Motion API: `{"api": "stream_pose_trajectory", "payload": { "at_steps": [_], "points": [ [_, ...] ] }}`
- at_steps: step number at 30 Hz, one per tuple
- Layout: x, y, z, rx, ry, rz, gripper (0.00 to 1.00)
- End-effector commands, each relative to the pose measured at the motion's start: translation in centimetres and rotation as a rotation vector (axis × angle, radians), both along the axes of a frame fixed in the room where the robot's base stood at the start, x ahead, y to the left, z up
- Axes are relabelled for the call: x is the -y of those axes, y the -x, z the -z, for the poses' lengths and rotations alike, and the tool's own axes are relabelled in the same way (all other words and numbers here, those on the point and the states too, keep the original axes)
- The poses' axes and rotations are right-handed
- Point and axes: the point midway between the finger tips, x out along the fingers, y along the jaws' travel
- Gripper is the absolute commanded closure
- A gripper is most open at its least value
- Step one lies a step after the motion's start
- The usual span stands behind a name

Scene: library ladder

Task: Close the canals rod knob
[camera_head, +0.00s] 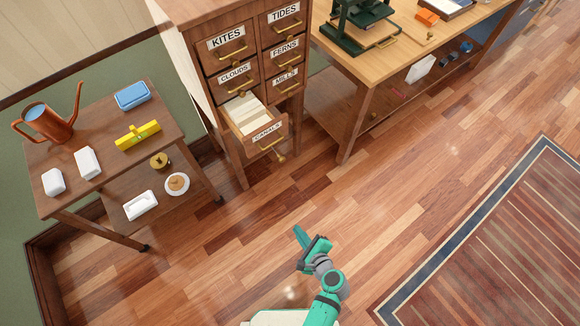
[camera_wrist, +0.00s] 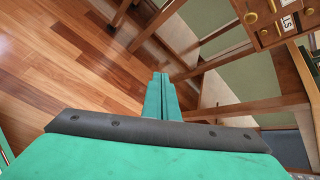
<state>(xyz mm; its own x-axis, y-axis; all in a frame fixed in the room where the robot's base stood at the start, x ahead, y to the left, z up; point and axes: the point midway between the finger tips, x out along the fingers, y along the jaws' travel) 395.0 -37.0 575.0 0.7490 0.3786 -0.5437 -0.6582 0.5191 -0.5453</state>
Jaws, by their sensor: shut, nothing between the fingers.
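The canals drawer (camera_head: 258,127) is pulled out at the bottom left of the wooden card cabinet, with pale cards showing inside it. Its front carries the CANALS label, a brass pull, and a brass rod knob (camera_head: 281,157) low on the front, sticking out toward the room. My gripper (camera_head: 301,237) is over the floor, below and to the right of the drawer in the head view, well apart from it. In the wrist view my gripper (camera_wrist: 161,80) has its green fingers together with nothing between them. The canals drawer is not clearly visible in the wrist view.
The cabinet's other drawers, such as KITES (camera_head: 226,42) and TIDES (camera_head: 285,14), are shut. A wooden cart (camera_head: 60,163) with a watering can stands at left. A workbench (camera_head: 365,68) stands at right. The floor before the cabinet is clear; a striped rug (camera_head: 500,240) lies right.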

Motion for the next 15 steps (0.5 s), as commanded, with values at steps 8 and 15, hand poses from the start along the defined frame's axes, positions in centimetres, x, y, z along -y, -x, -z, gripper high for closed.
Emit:
{"api": "stream_pose_trajectory", "payload": {
  "at_steps": [8, 15],
  "points": [
    [3.3, -8.1, -6.5, 0.031, -0.602, 0.053, 1.00],
    [5.4, -10.3, -10.7, 0.058, -0.831, 0.018, 1.00]
  ]
}}
